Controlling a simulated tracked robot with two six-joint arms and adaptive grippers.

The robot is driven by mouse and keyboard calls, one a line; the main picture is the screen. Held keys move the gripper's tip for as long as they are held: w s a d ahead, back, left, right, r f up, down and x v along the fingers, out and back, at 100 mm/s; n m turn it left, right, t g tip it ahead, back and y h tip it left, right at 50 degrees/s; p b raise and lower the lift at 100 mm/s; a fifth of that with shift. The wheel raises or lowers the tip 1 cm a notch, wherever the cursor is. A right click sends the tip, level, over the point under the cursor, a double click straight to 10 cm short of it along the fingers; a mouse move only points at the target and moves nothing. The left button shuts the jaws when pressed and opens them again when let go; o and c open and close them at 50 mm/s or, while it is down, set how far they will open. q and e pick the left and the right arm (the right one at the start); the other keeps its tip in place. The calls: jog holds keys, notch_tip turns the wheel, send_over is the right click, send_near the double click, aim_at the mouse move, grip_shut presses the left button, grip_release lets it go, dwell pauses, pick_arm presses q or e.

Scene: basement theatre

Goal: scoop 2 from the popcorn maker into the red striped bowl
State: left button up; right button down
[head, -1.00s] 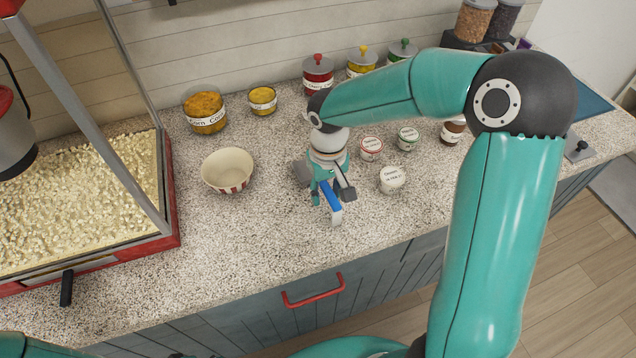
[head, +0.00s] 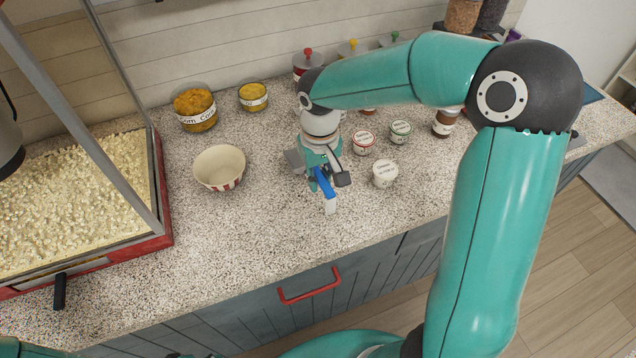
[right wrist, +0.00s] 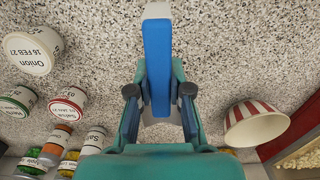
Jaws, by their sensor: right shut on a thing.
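The popcorn maker stands at the left of the head view, its tray full of popcorn (head: 70,200) behind glass and a red frame. The red striped bowl (head: 219,168) sits upright on the counter right of it and looks empty; it also shows at the right of the right wrist view (right wrist: 255,124). My right gripper (head: 328,181) is right of the bowl, shut on the blue handle of a scoop (right wrist: 157,62). The scoop's pale end shows below the fingers in the head view; most of its shape is hidden. My left gripper is not in view.
Small labelled tubs (head: 385,174) stand close to the right of my gripper. Jars of orange (head: 195,108) and yellow (head: 253,96) contents stand behind the bowl, and lidded jars (head: 308,62) by the wall. The counter's front (head: 230,240) is clear.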

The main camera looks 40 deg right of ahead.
notch_tip(320, 180, up, 18)
jog(key=shift+f, duration=0.25)
dwell(0.7)
